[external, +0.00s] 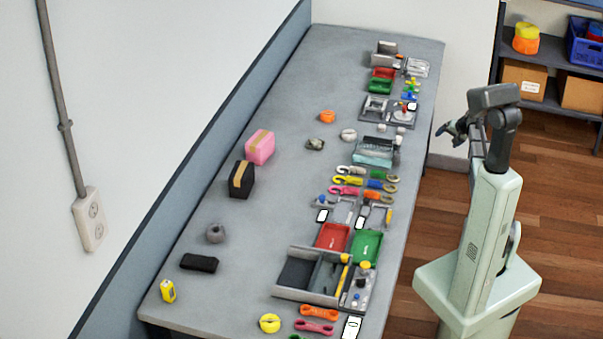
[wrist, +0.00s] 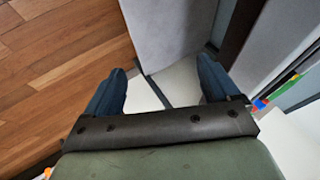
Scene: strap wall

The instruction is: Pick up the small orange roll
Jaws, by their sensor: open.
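The small orange roll (external: 327,116) lies on the grey table toward the far part, left of the middle, with clear surface around it. A roundish white item (external: 348,134) lies close to its lower right. My gripper (external: 455,130) is raised beyond the table's right edge, well apart from the roll. In the wrist view my gripper (wrist: 160,80) shows two dark blue fingers set wide apart with nothing between them. The roll cannot be made out in the wrist view.
The long table (external: 240,290) has trays, straps and tools along its right side. A pink box (external: 260,146) and a black box (external: 241,180) stand near the wall on the left. A shelf (external: 545,105) holds cartons and a blue crate (external: 586,48). Table space around the orange roll is mostly free.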

